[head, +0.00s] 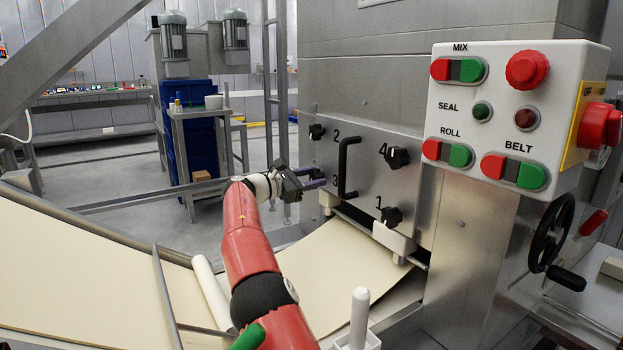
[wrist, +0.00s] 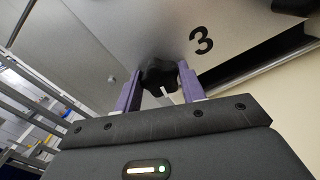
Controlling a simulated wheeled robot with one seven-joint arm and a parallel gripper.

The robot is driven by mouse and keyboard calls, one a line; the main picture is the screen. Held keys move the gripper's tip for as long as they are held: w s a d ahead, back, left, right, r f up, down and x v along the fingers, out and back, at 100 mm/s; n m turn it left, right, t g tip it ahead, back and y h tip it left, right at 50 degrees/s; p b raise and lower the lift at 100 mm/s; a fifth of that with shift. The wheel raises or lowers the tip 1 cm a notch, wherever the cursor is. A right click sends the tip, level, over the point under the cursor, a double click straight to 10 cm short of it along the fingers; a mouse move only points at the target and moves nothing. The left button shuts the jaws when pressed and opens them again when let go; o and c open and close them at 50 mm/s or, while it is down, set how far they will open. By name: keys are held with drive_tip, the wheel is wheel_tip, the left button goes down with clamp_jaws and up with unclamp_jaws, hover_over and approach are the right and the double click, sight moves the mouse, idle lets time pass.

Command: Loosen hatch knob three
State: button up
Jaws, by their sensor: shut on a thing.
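Hatch knob three (wrist: 159,76) is a black lobed knob beside the printed "3" on the metal hatch in the wrist view. My gripper (wrist: 160,88) has its two purple fingers on either side of the knob and is shut on it. In the head view my gripper (head: 314,179) reaches the lower left of the hatch (head: 368,165), where the fingers partly hide knob three (head: 318,174). Knob two (head: 317,132) is at the upper left, knob four (head: 397,157) at the upper right and knob one (head: 391,216) at the lower right.
A black handle (head: 348,167) stands out from the hatch close to the right of my gripper. Pasta sheet (head: 335,262) runs below the hatch. A control box (head: 515,115) and a black handwheel (head: 551,232) are at the right. Open floor lies behind to the left.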

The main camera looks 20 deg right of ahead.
drive_tip(key=o, duration=1)
drive_tip(key=shift+c, duration=0.2)
drive_tip(key=shift+m, duration=0.3)
